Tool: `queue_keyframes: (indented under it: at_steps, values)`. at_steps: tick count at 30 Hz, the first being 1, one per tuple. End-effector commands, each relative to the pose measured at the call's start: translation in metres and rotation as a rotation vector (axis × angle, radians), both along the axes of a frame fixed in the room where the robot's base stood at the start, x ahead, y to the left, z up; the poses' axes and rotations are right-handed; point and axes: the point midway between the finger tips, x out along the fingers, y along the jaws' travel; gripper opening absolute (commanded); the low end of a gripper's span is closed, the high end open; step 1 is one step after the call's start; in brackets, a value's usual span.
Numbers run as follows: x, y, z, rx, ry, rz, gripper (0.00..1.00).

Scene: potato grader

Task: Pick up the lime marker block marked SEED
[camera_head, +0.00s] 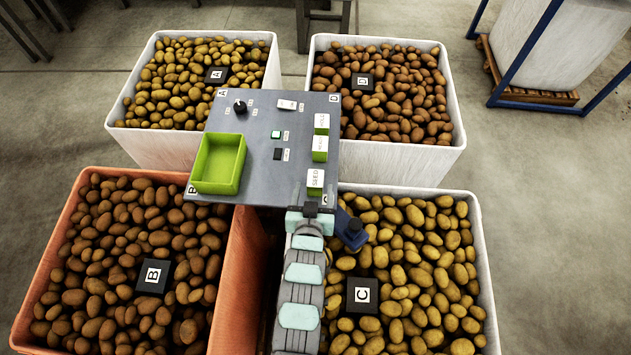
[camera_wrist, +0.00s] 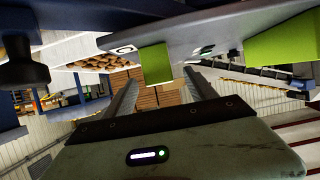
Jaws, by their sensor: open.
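The lime SEED block (camera_head: 315,182) stands at the right front of the grey panel, with a white label on top. In the head view my gripper (camera_head: 310,210) is just in front of it, at the panel's front edge. In the wrist view my gripper (camera_wrist: 160,76) is open, its two fingers pointing toward a lime block (camera_wrist: 156,63) that shows between the tips. It appears to be the SEED block, but its label is not visible there. A gap shows on each side of it, and I cannot tell how deep it sits between the fingers.
Two other lime blocks, one in the middle (camera_head: 320,150) and one farther back (camera_head: 321,122), line the panel's right edge. A lime tray (camera_head: 241,164) sits at left on the panel (camera_head: 262,180). A knob and switches stand behind. Potato crates surround the panel.

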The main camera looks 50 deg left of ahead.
Motion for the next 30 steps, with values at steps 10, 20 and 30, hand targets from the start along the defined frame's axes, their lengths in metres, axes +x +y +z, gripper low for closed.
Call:
queue_keyframes:
  at_steps: [10, 20, 30]
  values:
    - [0.031, 0.026, -0.012, 0.004, -0.005, 0.0, 0.65]
    - [0.034, 0.029, -0.017, 0.001, -0.002, 0.0, 0.61]
    - [0.034, 0.029, -0.016, 0.001, -0.002, 0.0, 0.34]
